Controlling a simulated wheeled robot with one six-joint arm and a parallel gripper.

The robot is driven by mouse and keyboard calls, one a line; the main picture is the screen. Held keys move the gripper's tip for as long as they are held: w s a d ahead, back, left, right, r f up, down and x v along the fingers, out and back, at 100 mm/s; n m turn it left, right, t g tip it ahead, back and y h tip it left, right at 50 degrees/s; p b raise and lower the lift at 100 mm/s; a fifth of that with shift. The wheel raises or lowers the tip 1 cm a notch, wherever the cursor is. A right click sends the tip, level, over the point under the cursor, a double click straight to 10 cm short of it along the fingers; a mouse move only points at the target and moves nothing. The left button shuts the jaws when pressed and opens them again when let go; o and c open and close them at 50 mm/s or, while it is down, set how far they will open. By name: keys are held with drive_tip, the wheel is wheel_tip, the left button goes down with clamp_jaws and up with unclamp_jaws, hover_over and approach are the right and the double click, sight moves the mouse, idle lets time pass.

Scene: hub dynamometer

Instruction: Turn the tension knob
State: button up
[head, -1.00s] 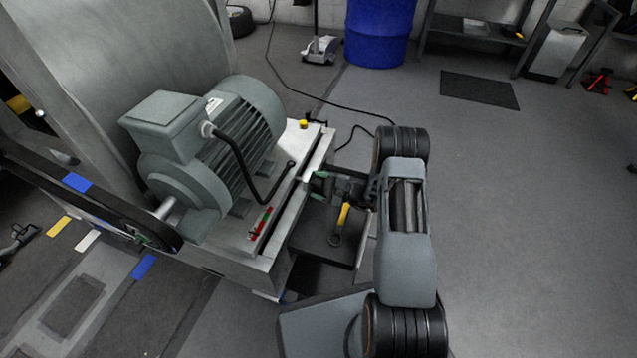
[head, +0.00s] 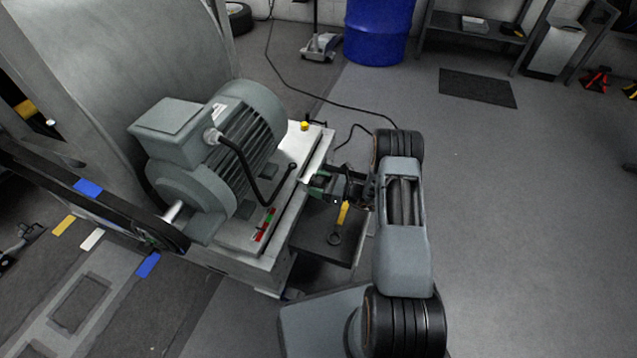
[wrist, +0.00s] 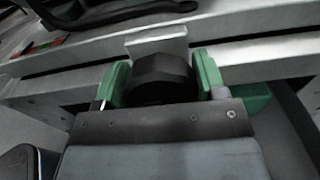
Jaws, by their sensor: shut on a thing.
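The tension knob (wrist: 160,78) is black and faceted, in front of a pale metal block on the rail of the motor base. My gripper (wrist: 161,84) has its two green fingertips shut on the knob's sides in the wrist view. In the head view my gripper (head: 322,182) reaches in from the right to the near right side of the motor base (head: 314,160). The knob is mostly hidden there by my gripper, and I cannot tell its turn angle.
A grey electric motor (head: 215,150) with a black cable stands on the base, beside a large drum (head: 110,70). A belt (head: 95,195) runs at the left. A yellow-handled wrench (head: 342,215) lies on a dark tray below my gripper. Open floor lies to the right.

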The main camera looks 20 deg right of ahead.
drive_tip(key=m+p, duration=0.1)
drive_tip(key=m, duration=0.4)
drive_tip(key=shift+m, duration=0.3)
drive_tip(key=m+p, duration=0.1)
drive_tip(key=m, duration=0.3)
drive_tip(key=shift+w+d+f, duration=0.1)
drive_tip(key=shift+w, duration=0.05)
drive_tip(key=m, duration=0.5)
drive_tip(key=shift+f+p, duration=0.1)
drive_tip(key=shift+p, duration=0.2)
drive_tip(key=shift+f+m, duration=0.1)
drive_tip(key=shift+m, duration=2.2)
drive_tip(key=o, duration=0.9)
drive_tip(key=shift+d, duration=0.1)
